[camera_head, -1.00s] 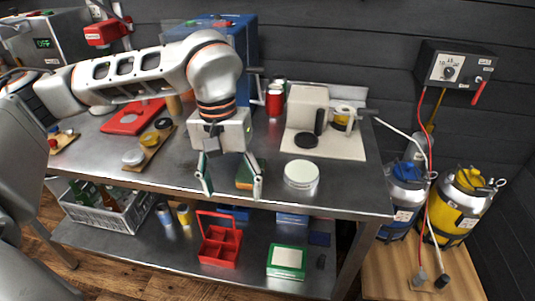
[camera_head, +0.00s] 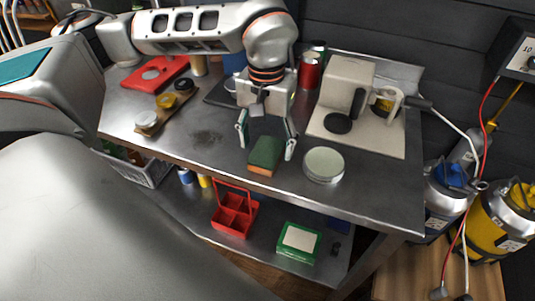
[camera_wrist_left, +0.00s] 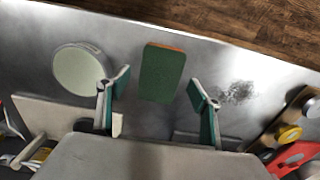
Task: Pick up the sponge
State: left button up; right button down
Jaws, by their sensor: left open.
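The sponge (camera_head: 265,153) has a dark green top and an orange-tan side. It lies on the steel table near its front edge. In the left wrist view the sponge (camera_wrist_left: 162,73) lies just ahead of the fingertips, between their lines. My left gripper (camera_head: 267,144) is open, with one finger on each side, behind the sponge and seemingly above the table. It also shows in the left wrist view (camera_wrist_left: 158,92), with nothing between its fingers. I cannot tell its exact height. My right gripper is not in view.
A round pale-lidded tin (camera_head: 323,164) stands close right of the sponge. A beige machine (camera_head: 346,84) on a pale board (camera_head: 383,141) is behind it. Small round jars on a wooden strip (camera_head: 158,127) lie left. The table between is clear, with a dark smudge.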

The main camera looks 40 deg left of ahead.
aim_at(267, 150)
pick_arm(q)
notch_tip(267, 150, down, 2)
jog(key=shift+f, duration=0.15)
jog(key=c, duration=0.8)
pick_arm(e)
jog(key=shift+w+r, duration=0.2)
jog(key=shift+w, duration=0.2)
